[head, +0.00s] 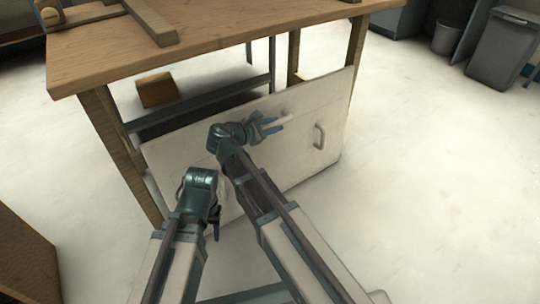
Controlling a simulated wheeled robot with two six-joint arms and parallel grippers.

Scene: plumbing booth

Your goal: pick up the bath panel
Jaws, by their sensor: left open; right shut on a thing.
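The bath panel (290,158) is a wide white board. It stands tilted at the front of the wooden workbench, with a handle (319,136) on its right part. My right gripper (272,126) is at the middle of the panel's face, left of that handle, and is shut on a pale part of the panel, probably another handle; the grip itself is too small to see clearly. My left gripper (216,224) is open and points down near the panel's lower left edge. My arms hide part of the panel's lower left area.
The workbench (215,35) stands over and behind the panel, with a brown block (157,90) beneath it. A brown box-like piece (22,262) is at the lower left. Grey bins (502,50) stand at the upper right. The floor at right is clear.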

